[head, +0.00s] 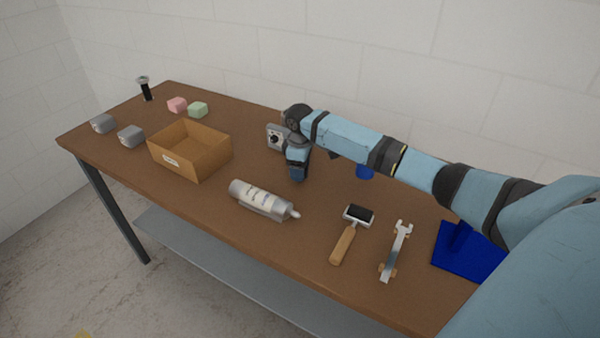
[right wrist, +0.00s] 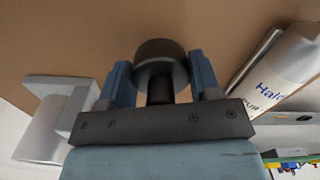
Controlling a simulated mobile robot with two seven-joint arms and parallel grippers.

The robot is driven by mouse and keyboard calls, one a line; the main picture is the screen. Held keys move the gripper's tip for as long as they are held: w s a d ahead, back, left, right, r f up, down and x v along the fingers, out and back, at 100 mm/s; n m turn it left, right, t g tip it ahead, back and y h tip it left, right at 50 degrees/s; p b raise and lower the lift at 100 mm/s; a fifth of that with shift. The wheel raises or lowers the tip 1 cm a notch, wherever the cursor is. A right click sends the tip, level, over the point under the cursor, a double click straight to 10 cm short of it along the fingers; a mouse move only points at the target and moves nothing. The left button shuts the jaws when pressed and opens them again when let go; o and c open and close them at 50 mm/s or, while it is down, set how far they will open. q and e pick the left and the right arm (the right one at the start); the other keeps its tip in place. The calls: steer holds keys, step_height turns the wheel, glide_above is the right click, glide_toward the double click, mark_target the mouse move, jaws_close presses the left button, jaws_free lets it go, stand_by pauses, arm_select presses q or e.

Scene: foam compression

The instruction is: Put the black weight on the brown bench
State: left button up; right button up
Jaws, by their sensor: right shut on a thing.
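My right gripper (head: 298,178) points down over the middle of the brown bench (head: 335,195). In the right wrist view its fingers (right wrist: 161,85) are shut on the black weight (right wrist: 160,60), a dark round piece with a narrower neck. In the head view the gripper hides the weight. The gripper is low, close to the bench top; I cannot tell whether the weight touches it. My left gripper is not in view.
A silver cartridge (head: 262,200) lies just in front of the gripper, and a grey dial device (head: 276,137) stands behind it. An open cardboard box (head: 190,150) is to the left. A roller (head: 350,230), a metal tool (head: 396,250) and a blue item (head: 465,252) lie to the right.

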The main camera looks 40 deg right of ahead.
step_height(320, 180, down, 2)
stand_by(0.4)
steer(key=o, duration=1.3)
steer(key=shift+f, duration=0.1)
step_height(320, 180, up, 12)
steer(key=shift+r, duration=0.1)
